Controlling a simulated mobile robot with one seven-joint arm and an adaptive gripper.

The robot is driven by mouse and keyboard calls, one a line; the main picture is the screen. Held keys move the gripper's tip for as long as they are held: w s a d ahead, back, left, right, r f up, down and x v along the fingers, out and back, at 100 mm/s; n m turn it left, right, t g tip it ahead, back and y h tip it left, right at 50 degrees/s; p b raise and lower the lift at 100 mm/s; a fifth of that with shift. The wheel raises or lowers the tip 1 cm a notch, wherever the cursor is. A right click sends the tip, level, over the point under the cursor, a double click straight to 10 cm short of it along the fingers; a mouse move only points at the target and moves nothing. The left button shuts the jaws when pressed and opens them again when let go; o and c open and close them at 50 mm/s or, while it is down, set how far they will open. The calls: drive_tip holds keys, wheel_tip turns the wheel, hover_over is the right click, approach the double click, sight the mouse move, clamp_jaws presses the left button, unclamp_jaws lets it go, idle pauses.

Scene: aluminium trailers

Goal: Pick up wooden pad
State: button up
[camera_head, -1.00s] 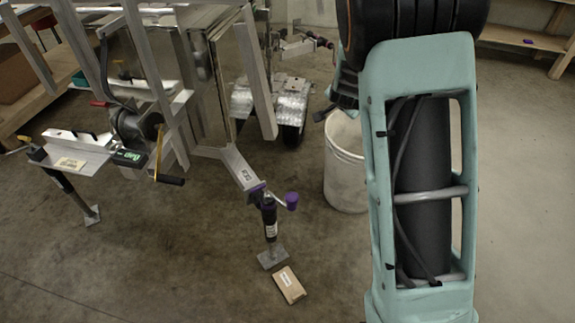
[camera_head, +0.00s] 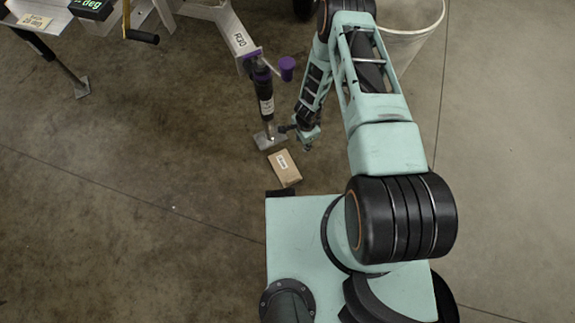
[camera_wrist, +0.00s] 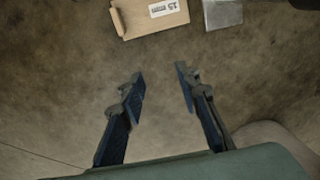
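The wooden pad (camera_head: 284,169) is a small light-brown block with a white label, lying flat on the floor beside the jack's foot plate. In the wrist view the pad (camera_wrist: 142,16) is at the top, partly cut off by the frame edge, its label reading "15 mm". My gripper (camera_wrist: 160,80) is open and empty, its two dark fingers apart, with bare floor between them. The pad lies beyond the fingertips, not between them. In the head view my gripper (camera_head: 305,141) is small, near the jack foot and up and to the right of the pad.
A trailer jack (camera_head: 264,95) with a purple handle stands on a square metal foot plate (camera_head: 268,140), which also shows in the wrist view (camera_wrist: 222,13). A white bucket (camera_head: 410,40) stands at upper right.

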drive_tip(key=shift+g, duration=0.5)
drive_tip(key=s+a+f+b, duration=0.1)
drive_tip(key=s+f, duration=0.1)
drive_tip(key=f, duration=0.2)
drive_tip(key=s+a+f+b, duration=0.1)
drive_tip(key=s+f, duration=0.2)
drive_tip(key=f, duration=0.2)
drive_tip(key=s+a+f+b, duration=0.1)
drive_tip(key=s+f+b, duration=0.1)
drive_tip(key=f, duration=0.3)
drive_tip(key=shift+s+a+f, duration=0.15)
drive_tip(key=shift+s, duration=0.6)
drive_tip(key=f+b, duration=0.1)
drive_tip(key=f, duration=0.1)
drive_tip(key=f+b, duration=0.2)
drive_tip(key=f, duration=0.1)
drive_tip(key=shift+w+a+f, duration=0.15)
drive_tip(key=shift+a+f, duration=0.15)
drive_tip(key=shift+f, duration=0.05)
drive_tip(key=shift+c, duration=0.2)
clamp_jaws()
